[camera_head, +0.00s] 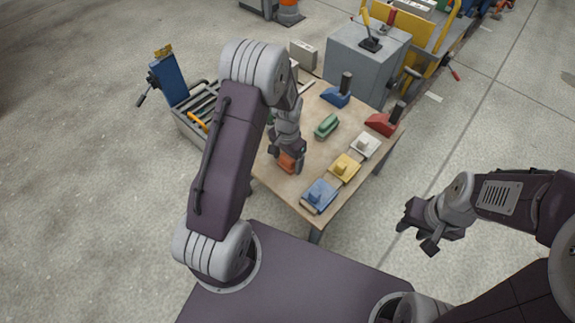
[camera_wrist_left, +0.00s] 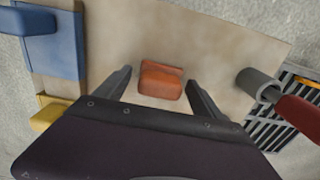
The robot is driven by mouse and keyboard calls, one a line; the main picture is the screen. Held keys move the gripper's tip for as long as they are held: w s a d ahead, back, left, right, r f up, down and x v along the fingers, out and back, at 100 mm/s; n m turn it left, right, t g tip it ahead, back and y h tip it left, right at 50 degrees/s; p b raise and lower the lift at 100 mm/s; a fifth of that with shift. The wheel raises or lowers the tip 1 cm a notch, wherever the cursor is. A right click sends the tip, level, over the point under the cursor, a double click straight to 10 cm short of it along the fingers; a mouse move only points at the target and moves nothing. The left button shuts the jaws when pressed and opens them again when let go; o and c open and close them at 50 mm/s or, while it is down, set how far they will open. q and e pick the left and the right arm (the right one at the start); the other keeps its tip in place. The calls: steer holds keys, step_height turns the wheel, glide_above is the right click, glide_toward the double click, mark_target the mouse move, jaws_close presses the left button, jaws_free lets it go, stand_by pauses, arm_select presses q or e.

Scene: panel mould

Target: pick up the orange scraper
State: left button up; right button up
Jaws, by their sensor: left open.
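The orange scraper (camera_head: 287,163) lies on the wooden table, partly hidden by my left gripper in the head view. In the left wrist view the orange scraper (camera_wrist_left: 161,80) lies flat between the two fingers, a little beyond them. My left gripper (camera_head: 287,155) is open above it, and its fingers also show in the left wrist view (camera_wrist_left: 159,92) on either side, with gaps between them and the scraper. My right gripper (camera_head: 427,228) hangs over the floor to the right of the table, with its fingers apart and nothing between them.
The table (camera_head: 305,110) also holds a blue block (camera_head: 320,195), a yellow block (camera_head: 345,167), a white block (camera_head: 367,145), a green block (camera_head: 327,126), a blue tool (camera_head: 338,96) and a red tool (camera_head: 383,124). A slotted rack (camera_wrist_left: 290,115) stands beside the table.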

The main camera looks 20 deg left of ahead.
arm_select(q)
steer(key=shift+r, duration=0.1)
steer(key=c, duration=1.7)
steer(key=shift+o, duration=0.2)
steer(key=shift+r+p, duration=0.4)
steer(key=shift+r, duration=0.1)
steer(key=r+p, duration=0.3)
steer(key=r, duration=0.1)
steer(key=shift+w+d, duration=0.2)
steer(key=shift+w, duration=0.05)
steer(key=w+d+r+p, duration=0.5)
steer(key=w+d+r, duration=0.1)
steer(key=w, duration=0.3)
steer(key=shift+d, duration=0.15)
